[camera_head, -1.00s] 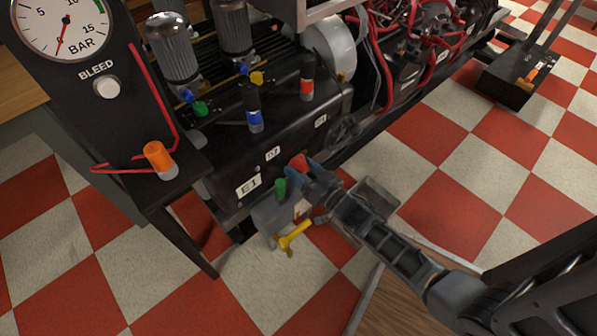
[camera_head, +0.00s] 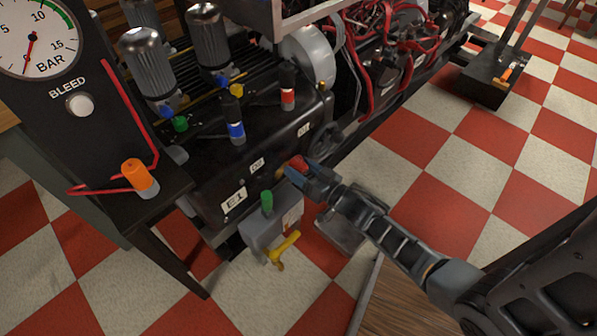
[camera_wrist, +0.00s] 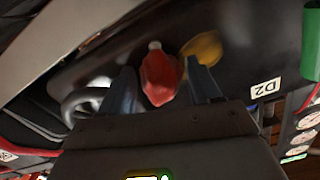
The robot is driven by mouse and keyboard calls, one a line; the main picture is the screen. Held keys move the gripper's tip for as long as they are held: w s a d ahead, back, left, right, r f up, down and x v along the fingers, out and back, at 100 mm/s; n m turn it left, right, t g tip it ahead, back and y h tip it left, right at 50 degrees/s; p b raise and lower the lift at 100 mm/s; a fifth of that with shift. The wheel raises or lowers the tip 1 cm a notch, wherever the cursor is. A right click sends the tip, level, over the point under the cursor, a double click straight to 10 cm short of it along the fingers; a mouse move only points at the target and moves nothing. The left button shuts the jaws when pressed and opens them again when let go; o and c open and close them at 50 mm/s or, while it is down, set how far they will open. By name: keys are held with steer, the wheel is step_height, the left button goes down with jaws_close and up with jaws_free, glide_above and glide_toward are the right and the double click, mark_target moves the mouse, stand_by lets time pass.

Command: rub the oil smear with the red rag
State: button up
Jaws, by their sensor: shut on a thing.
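My gripper (camera_head: 297,170) is shut on the red rag (camera_head: 299,163) at the front face of the black machine casing (camera_head: 215,165). In the wrist view, the rag (camera_wrist: 160,80) is bunched between my two fingers (camera_wrist: 162,88), close to the dark face. The oil smear (camera_wrist: 203,48) is a yellow-brown patch just right of the rag in that view. In the head view the smear (camera_head: 280,173) shows just left of the rag. I cannot tell whether the rag touches the casing or covers part of the smear.
A grey box with a yellow tap (camera_head: 284,247) and a green knob (camera_head: 266,202) sits below the casing's front. A metal tray (camera_head: 340,232) lies below my arm. A handwheel (camera_wrist: 85,100) is close left of my fingers. The gauge stand (camera_head: 110,150) is at left.

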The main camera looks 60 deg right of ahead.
mark_target(274, 177)
steer(key=shift+s+d+r, duration=0.1)
steer(key=shift+d+r, duration=0.2)
steer(key=shift+a+h+p, duration=0.3)
steer(key=shift+a, duration=0.2)
steer(key=shift+w+a+f, duration=0.1)
steer(key=shift+w+a, duration=0.15)
steer(key=shift+a, duration=0.4)
steer(key=shift+w+a, duration=0.2)
steer(key=shift+a, duration=0.45)
steer(key=shift+w+a+p, duration=0.1)
steer(key=shift+w+a, duration=0.15)
steer(key=shift+a, duration=0.35)
steer(key=shift+w+a+p, duration=0.15)
steer(key=shift+w+a, duration=0.1)
steer(key=shift+a, duration=0.35)
steer(key=shift+w+a+p, duration=0.1)
steer(key=shift+w+a, duration=0.15)
steer(key=shift+a, duration=0.35)
steer(key=p+v, duration=0.1)
steer(key=v, duration=0.5)
steer(key=shift+s, duration=0.15)
